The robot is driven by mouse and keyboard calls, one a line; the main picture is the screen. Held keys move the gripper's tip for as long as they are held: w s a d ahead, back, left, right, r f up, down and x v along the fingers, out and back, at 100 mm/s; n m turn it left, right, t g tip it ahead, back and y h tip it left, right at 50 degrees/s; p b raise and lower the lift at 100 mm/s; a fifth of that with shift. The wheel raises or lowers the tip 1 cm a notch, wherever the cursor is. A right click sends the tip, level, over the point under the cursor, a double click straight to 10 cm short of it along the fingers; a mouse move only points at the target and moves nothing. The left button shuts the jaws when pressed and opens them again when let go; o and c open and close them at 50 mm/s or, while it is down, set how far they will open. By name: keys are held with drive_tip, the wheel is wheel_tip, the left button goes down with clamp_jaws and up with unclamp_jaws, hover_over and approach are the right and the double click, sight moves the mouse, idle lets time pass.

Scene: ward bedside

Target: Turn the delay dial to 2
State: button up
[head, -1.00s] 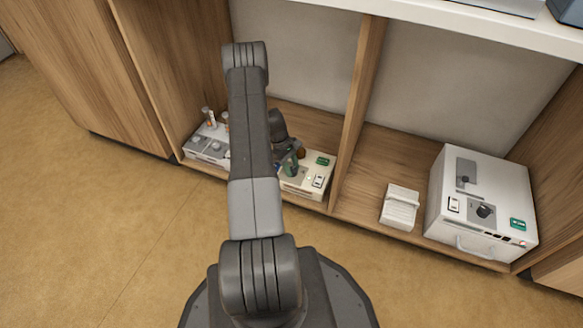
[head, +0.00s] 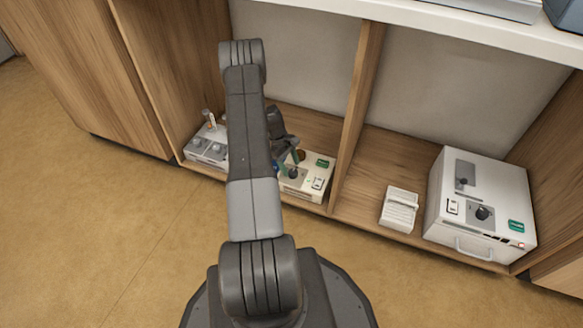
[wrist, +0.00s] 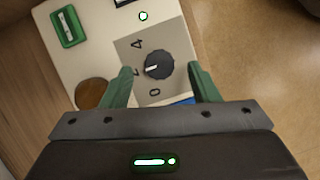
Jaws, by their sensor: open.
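The delay dial (wrist: 158,65) is a dark round knob on a grey plate (wrist: 126,48) of a cream box (wrist: 85,20). The plate carries the marks 0 and 4, and a 2 partly hidden by a finger. The dial's white pointer line faces left in the wrist view, towards the 2. My gripper (wrist: 162,80) is open, its green fingers on either side of the dial and apart from it. In the head view the dial (head: 293,173) shows just beside my gripper (head: 284,160).
A green rocker switch (wrist: 68,27) and a lit green lamp (wrist: 143,16) are on the cream box. A grey-white unit (head: 205,150) stands left of it in the shelf bay. Right of the wooden divider (head: 353,110) are a white stack (head: 399,208) and a larger white box (head: 500,185).

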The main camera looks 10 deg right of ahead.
sight(293, 173)
drive_tip(key=p+v, duration=0.3)
drive_tip(key=v, duration=0.8)
drive_tip(key=shift+r, duration=0.15)
drive_tip(key=b+x, duration=0.4)
drive_tip(key=x, duration=0.9)
drive_tip(key=shift+f, duration=0.45)
drive_tip(key=shift+r, duration=0.15)
